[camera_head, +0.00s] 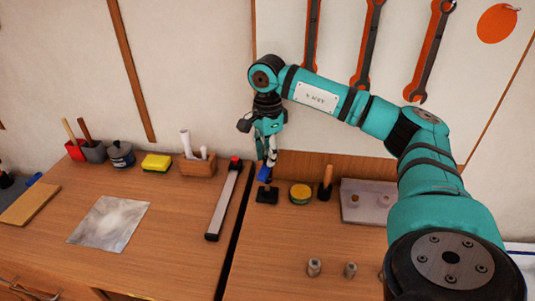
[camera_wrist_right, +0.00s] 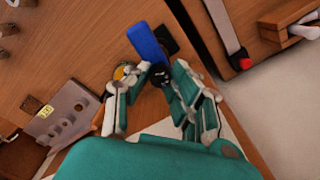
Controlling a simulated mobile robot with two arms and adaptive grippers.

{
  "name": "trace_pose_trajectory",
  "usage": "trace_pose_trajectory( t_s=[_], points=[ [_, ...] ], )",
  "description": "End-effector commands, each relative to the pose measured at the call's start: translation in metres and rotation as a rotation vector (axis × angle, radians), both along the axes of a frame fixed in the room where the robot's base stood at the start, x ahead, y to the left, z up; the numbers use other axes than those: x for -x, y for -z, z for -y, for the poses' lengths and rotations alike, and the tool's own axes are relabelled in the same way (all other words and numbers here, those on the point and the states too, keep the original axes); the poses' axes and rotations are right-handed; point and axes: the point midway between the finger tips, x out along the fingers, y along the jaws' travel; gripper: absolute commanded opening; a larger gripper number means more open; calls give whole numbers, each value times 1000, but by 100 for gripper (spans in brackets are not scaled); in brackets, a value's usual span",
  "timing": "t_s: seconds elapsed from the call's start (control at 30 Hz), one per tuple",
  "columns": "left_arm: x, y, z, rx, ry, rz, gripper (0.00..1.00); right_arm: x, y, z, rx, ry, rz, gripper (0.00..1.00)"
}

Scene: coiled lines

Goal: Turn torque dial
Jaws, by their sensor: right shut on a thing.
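A blue and black tool, which looks like a small drill (camera_head: 264,174), stands on a black base (camera_head: 267,194) near the left edge of the right-hand bench. Its blue body (camera_wrist_right: 146,42) shows in the right wrist view, just beyond the fingertips. My right gripper (camera_head: 268,160) reaches down onto it from above. In the right wrist view its fingers (camera_wrist_right: 155,73) are closed around a dark part at the near end of the blue body, probably the torque dial. The fingers hide most of that part, so its marks cannot be read. My left gripper does not show clearly.
A round yellow-topped tin (camera_head: 300,193), a wooden-handled tool (camera_head: 325,183) and a grey tray (camera_head: 368,202) stand right of the drill. Small metal cylinders (camera_head: 314,267) stand in front. A long bar (camera_head: 223,202) lies left, across the dark gap. The bench front between is clear.

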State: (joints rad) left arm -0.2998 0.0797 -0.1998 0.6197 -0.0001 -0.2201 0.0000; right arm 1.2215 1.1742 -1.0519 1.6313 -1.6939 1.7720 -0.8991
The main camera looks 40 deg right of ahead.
Motion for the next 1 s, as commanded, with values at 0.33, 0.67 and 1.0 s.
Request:
trace_pose_trajectory(
  t_s=[0.33, 0.67, 1.0],
  points=[
    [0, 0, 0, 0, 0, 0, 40, 0, -1, 0, 0, 0, 2, 0],
    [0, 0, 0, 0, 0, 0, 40, 0, 0, 0, 0, 0, 1, 44],
    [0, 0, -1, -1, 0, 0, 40, -1, -25, 0, -2, 0, 5, 44]
  ],
)
